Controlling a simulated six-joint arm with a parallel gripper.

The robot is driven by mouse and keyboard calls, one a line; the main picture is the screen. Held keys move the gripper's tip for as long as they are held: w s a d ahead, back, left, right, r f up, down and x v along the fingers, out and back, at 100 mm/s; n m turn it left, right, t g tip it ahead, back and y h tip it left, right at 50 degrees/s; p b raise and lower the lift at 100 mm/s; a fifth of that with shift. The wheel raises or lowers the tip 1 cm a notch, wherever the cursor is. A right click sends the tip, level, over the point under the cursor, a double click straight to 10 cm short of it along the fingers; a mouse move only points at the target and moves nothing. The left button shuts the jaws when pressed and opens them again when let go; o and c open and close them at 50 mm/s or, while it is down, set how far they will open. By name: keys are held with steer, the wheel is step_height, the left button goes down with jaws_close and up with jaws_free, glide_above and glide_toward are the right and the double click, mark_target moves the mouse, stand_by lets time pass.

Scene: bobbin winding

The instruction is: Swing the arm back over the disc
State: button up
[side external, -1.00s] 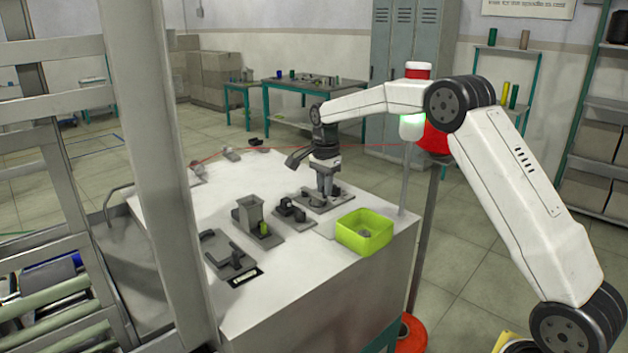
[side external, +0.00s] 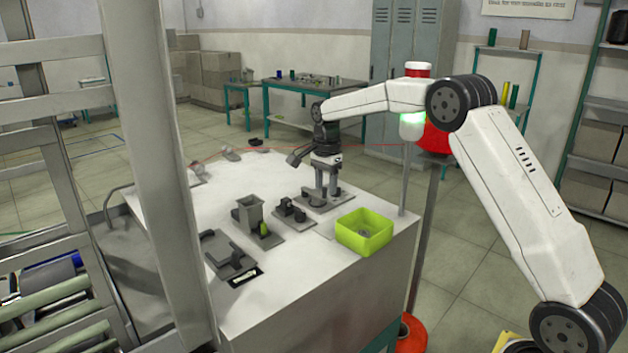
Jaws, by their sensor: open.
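My gripper (side external: 328,189) points down over a grey base plate (side external: 312,204) on the white bench top. Its jaws are open, and their tips are close to small dark parts on that plate. A small dark round piece (side external: 337,196) shows beside the fingers; I cannot tell whether it is the disc. The gripper hides part of the plate, and I cannot tell whether the fingers touch anything. A thin red thread (side external: 372,147) runs across the picture behind my gripper, from the red cone (side external: 434,138) towards the far left of the bench.
A lime-green bin (side external: 365,244) with small grey items stands at the bench's right edge. Grey fixtures (side external: 292,213), a square hopper (side external: 249,213) and a flat plate (side external: 228,258) lie left of my gripper. An upright post (side external: 407,180) stands at the right corner.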

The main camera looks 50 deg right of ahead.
steer(key=shift+r, duration=3.25)
steer(key=shift+a, duration=0.1)
steer(key=s+a+f+n+t, duration=0.3)
steer(key=s+a+n+t, duration=0.3)
steer(key=s+a+n, duration=0.5)
steer(key=s+a+f+n+g, duration=0.3)
steer(key=s+f+n, duration=0.4)
steer(key=s+f, duration=0.4)
steer(key=s, duration=0.4)
steer(key=shift+s+f, duration=0.15)
steer(key=shift+f, duration=0.2)
steer(key=shift+a, duration=0.1)
